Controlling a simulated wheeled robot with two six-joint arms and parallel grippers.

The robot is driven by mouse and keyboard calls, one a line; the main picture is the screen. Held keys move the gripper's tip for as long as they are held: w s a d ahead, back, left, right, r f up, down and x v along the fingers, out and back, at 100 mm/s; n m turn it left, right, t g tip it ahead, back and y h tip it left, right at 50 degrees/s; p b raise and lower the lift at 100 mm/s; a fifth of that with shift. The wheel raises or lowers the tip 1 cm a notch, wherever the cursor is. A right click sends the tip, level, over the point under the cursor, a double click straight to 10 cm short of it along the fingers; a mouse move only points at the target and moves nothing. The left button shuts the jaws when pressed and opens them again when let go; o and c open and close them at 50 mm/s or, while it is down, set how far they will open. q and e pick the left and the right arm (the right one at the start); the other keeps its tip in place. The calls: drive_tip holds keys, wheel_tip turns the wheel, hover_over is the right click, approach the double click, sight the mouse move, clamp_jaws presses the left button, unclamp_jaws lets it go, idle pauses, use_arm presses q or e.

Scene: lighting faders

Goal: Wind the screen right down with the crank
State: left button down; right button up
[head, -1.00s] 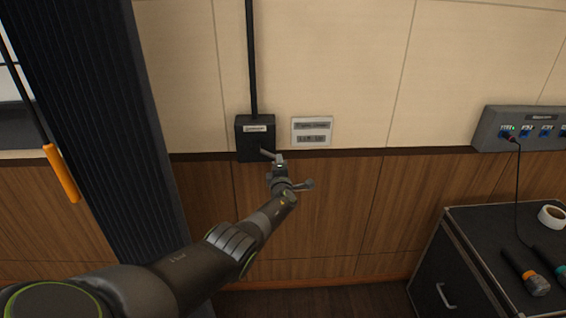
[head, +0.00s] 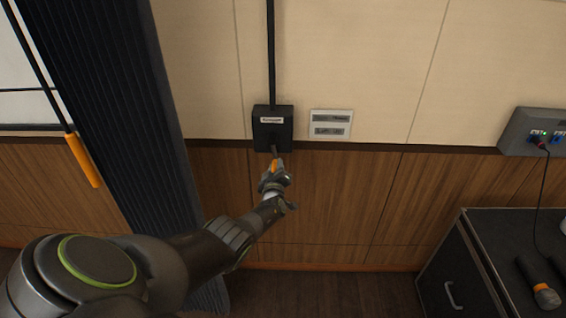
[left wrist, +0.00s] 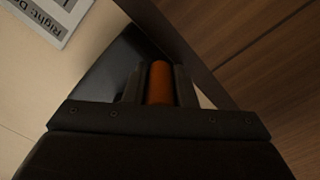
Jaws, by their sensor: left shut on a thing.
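The black crank box (head: 272,128) is fixed on the wall below a black vertical pipe (head: 271,60). The crank's short grey arm (head: 274,150) points down from the box to an orange handle (head: 275,165). My left gripper (head: 275,174) is shut on this handle, just below the box. In the left wrist view the orange handle (left wrist: 160,83) sits between the two dark fingers, with the black box behind it. The screen cannot be made out for certain. My right gripper is not in view.
A label plate (head: 331,124) is on the wall right of the box. A dark pleated curtain (head: 115,110) hangs at left, beside an orange-handled pull (head: 84,160). A black case (head: 490,235) with a microphone (head: 540,286) stands at right, under a grey socket panel (head: 532,131).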

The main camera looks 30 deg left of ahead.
use_arm(q)
drive_tip(key=shift+s+a+r+m, duration=0.15)
drive_tip(key=shift+s+a+m, duration=0.15)
drive_tip(key=shift+a+m, duration=0.5)
drive_tip(key=c, duration=1.4)
unclamp_jaws()
drive_tip(key=shift+o, duration=1)
drive_tip(key=p+v, duration=0.7)
drive_tip(key=shift+s+d, duration=0.15)
drive_tip(key=shift+s, duration=0.1)
